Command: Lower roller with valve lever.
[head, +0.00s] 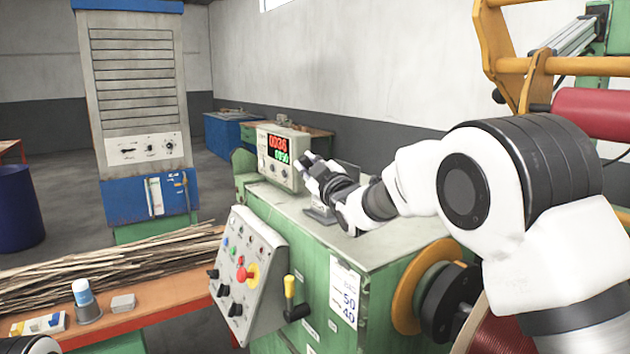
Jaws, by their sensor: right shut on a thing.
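The roller (595,113) is a red cylinder at the right edge, held up by a yellow frame (497,45) beside a pneumatic cylinder (568,38). My right arm reaches in from the right across the green machine's top. My left gripper is out of view.
A display box (284,157) stands close to my right gripper. A sloped control panel (247,272) and a yellow-handled lever (291,296) are at the machine's front. A copper wire coil (492,334) is at lower right. Wooden strips (110,262) lie on the left bench.

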